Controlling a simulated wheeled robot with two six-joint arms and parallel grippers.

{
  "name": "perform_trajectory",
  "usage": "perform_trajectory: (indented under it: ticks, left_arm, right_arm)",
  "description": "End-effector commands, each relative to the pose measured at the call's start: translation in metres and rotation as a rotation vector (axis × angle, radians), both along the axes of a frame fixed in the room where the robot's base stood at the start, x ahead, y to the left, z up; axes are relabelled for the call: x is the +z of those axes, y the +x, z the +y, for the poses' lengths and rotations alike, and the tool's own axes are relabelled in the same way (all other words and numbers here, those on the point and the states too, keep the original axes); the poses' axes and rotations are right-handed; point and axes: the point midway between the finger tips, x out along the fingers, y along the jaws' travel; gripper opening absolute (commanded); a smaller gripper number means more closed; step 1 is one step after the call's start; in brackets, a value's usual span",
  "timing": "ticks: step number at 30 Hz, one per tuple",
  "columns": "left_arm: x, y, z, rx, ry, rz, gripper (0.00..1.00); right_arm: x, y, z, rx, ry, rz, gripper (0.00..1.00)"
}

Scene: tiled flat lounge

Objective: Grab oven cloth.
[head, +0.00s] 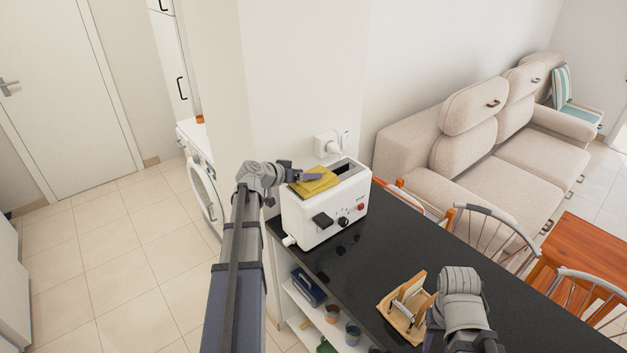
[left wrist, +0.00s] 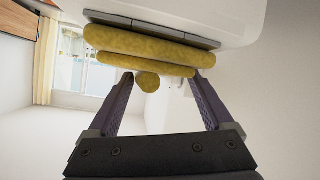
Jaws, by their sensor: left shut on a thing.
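The yellow oven cloth (head: 315,182) lies folded over the top of the white toaster (head: 327,207), at its left end. In the left wrist view the cloth (left wrist: 150,38) shows as thick yellow folds at the toaster's edge. My left gripper (head: 296,177) is at the cloth's left side, its fingers shut on the cloth.
The toaster stands on a black counter (head: 375,262) against a wall socket (head: 331,143). A wooden holder (head: 405,305) sits on the counter near my right arm. Open shelves (head: 318,317) with cups are below. Chairs, an orange table (head: 580,250) and a beige sofa (head: 500,145) are to the right.

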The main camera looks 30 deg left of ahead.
Motion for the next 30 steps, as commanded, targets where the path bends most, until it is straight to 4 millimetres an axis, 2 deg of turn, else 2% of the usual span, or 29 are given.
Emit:
perform_trajectory:
  ticks: [8,9,10,11,12,17,30]
  left_arm:
    - [0.003,0.000,0.000,-0.001,0.000,0.002,0.30]
    - [0.005,0.000,0.000,-0.001,0.000,0.002,0.20]
    - [0.007,0.000,0.000,-0.001,0.000,0.002,0.18]
    - [0.009,0.000,0.000,-0.001,0.000,0.002,0.07]
    - [0.012,0.000,0.000,-0.001,0.000,0.002,0.00]
    - [0.031,0.000,0.000,0.000,0.000,0.001,0.00]
    - [0.094,0.000,0.000,0.000,0.000,0.001,0.00]
  right_arm:
    - [0.003,0.000,0.000,0.000,0.000,0.000,0.50]
    - [0.005,0.000,0.000,0.000,0.000,0.000,0.50]
    - [0.007,0.000,0.000,0.000,0.000,0.000,0.50]
    - [0.009,0.000,0.000,0.000,0.000,0.000,0.50]
    - [0.012,0.000,0.000,0.000,0.000,0.000,0.50]
    - [0.031,0.000,0.000,0.001,0.000,0.000,0.50]
    - [0.094,0.000,0.000,-0.007,0.002,0.000,0.50]
